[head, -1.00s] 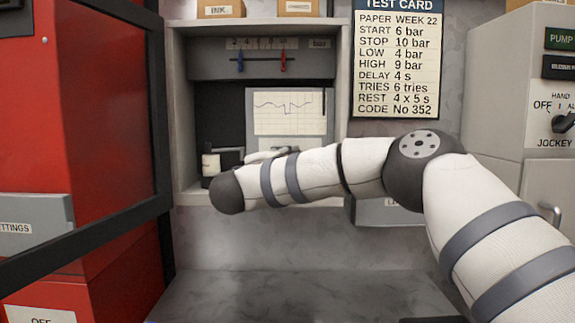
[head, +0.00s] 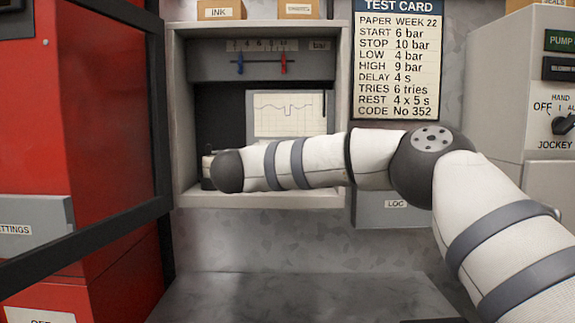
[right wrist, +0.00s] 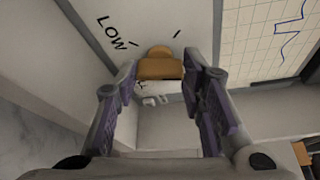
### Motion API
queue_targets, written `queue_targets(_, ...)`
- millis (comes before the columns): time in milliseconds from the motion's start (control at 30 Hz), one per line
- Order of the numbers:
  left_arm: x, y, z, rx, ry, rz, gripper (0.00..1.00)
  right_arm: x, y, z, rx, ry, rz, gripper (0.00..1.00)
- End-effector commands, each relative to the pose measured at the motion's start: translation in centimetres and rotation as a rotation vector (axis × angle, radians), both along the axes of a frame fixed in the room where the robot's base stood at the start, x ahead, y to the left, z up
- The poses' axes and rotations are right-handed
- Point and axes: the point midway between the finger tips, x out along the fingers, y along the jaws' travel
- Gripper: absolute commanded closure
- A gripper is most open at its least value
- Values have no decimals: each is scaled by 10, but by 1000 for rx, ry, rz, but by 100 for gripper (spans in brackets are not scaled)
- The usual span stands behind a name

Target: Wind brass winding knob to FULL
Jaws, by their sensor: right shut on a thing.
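The brass winding knob (right wrist: 160,67) shows in the right wrist view, on a pale panel marked LOW with short tick marks around the knob. My right gripper (right wrist: 162,66) has its two purple-padded fingers on either side of the knob and is shut on it. The knob's pointer position cannot be read clearly. In the head view my right forearm crosses the lower part of the recorder case (head: 187,110) and hides the knob and most of the gripper. My left gripper is in neither view.
The case holds a paper chart (head: 288,114) and a pressure scale with blue and red pointers (head: 262,62). A dark door frame (head: 158,110) stands at left by the red cabinet (head: 100,130). The test card (head: 397,58) hangs right of the case. The grey surface below is clear.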

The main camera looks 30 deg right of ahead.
Motion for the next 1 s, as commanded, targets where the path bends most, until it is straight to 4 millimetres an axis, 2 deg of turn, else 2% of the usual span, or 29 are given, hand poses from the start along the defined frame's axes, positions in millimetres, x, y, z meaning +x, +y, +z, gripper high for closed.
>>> queue_targets(200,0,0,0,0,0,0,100,0,0,0,-1,1,0,91)
queue_targets(233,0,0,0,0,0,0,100,0,0,0,-1,1,0,59)
queue_targets(300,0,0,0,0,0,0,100,0,0,0,-1,0,0,43)
queue_targets(567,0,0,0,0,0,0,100,0,0,0,-1,0,0,43)
queue_targets(667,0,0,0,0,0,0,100,-3,6,1,-2,1,3,43)
queue_targets(1000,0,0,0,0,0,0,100,-54,74,10,-3,-1,5,43)
